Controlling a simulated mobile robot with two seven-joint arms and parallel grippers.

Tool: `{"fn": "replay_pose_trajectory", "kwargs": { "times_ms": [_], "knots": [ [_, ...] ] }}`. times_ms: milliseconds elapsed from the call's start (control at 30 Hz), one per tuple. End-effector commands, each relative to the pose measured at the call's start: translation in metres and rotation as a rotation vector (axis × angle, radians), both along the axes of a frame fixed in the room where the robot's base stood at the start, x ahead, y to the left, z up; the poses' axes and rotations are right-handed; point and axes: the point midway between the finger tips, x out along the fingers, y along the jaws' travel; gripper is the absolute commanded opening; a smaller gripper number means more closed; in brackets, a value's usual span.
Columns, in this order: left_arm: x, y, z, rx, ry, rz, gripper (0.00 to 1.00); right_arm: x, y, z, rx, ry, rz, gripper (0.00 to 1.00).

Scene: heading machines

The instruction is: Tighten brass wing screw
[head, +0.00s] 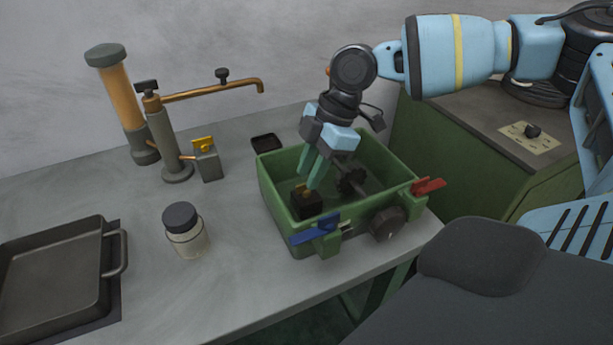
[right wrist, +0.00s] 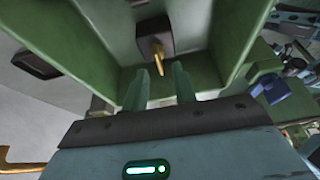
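A small brass wing screw (head: 307,188) stands on a dark block (head: 306,204) inside the green box (head: 284,213). In the right wrist view the brass piece (right wrist: 158,60) sticks out of the dark block (right wrist: 153,38), just beyond my fingertips. My right gripper (head: 308,177) reaches down into the box from above. Its two green fingers are apart with nothing between them, and the brass piece lines up with the gap; its fingertips (right wrist: 161,68) also show in the right wrist view. Contact with the screw cannot be made out. My left gripper is not in view.
The box has a blue lever (head: 314,230), a red lever (head: 429,186) and a dark round knob (head: 387,222) at its front. A grey block with a brass wing top (head: 204,144) stands by the copper spout (head: 215,90). A lidded jar (head: 185,231) and a dark tray (head: 50,275) lie left.

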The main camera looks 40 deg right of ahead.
Motion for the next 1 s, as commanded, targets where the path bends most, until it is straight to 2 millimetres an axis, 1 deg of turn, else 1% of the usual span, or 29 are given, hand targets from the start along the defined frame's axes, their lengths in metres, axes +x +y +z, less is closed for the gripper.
{"fn": "replay_pose_trajectory", "kwargs": {
  "times_ms": [33, 100, 200, 500, 533, 733, 1000],
  "knots": [
    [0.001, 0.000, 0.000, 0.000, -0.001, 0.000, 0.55, 0.000, 0.002, -0.007, -0.002, 0.002, 0.001, 0.27],
    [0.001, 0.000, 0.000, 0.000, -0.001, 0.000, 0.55, 0.001, 0.005, -0.013, -0.002, 0.001, 0.000, 0.27],
    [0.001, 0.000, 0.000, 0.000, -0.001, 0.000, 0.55, 0.002, 0.007, -0.018, 0.000, 0.000, 0.000, 0.27],
    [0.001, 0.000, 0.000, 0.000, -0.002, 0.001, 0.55, 0.002, 0.008, -0.020, 0.000, -0.001, 0.000, 0.27],
    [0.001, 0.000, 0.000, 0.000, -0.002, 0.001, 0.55, 0.002, 0.008, -0.020, 0.000, -0.001, 0.000, 0.26],
    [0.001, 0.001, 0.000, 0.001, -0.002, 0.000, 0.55, 0.002, 0.008, -0.020, 0.000, -0.001, 0.000, 0.00],
    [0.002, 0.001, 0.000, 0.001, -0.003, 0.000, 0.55, 0.002, 0.007, -0.021, -0.002, 0.002, -0.001, 0.00]
  ]
}}
